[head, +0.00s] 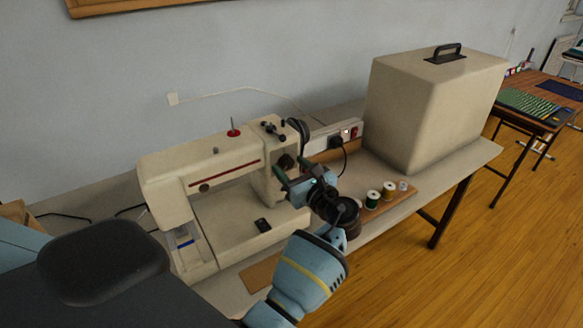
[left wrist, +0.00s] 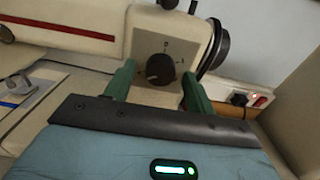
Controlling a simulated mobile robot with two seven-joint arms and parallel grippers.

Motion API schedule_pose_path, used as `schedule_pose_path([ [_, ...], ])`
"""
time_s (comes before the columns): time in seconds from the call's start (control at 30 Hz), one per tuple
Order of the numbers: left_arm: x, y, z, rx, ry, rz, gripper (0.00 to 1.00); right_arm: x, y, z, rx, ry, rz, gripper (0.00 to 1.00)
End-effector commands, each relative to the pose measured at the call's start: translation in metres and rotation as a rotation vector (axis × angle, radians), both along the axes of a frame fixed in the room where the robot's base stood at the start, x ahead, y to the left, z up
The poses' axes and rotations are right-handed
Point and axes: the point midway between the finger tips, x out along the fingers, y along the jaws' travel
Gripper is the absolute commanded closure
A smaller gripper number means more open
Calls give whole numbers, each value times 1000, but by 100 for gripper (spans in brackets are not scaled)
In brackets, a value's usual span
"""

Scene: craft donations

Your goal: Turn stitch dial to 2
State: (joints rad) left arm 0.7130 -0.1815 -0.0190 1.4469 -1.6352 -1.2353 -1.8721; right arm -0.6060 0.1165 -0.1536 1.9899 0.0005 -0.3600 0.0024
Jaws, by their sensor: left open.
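The cream sewing machine (head: 225,170) stands on the table. A light pointer mark shows at the dial's lower left. In the head view the dial (head: 286,161) is just beyond my left gripper (head: 294,178). My left gripper is open; in the left wrist view its two green fingers (left wrist: 160,76) stand on either side of the dial, with gaps visible. Contact cannot be told. My right gripper is not in view.
The black handwheel (left wrist: 214,48) is close to the right finger. A power strip (head: 340,134) with a plug and cable lies behind. Thread spools (head: 373,198) stand on a wooden board near my forearm. A large beige case (head: 430,110) fills the table's right side.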

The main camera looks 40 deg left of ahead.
Motion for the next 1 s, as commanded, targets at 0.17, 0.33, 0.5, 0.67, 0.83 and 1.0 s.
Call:
schedule_pose_path([
  [0.17, 0, 0, 0, 0, 0, 0, 65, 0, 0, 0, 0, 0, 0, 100],
  [0.33, 0, 0, 0, 0, 0, 0, 87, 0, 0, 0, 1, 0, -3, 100],
  [0.5, 0, 0, 0, -2, -6, 1, 89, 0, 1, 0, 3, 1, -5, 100],
  [0.67, 0, 0, 0, -16, -39, 0, 89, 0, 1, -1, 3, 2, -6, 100],
  [0.83, 0, 0, 0, -50, -122, 1, 90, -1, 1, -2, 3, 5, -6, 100],
  [1.0, 0, 0, -1, -105, -250, 1, 90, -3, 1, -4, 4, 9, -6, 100],
])
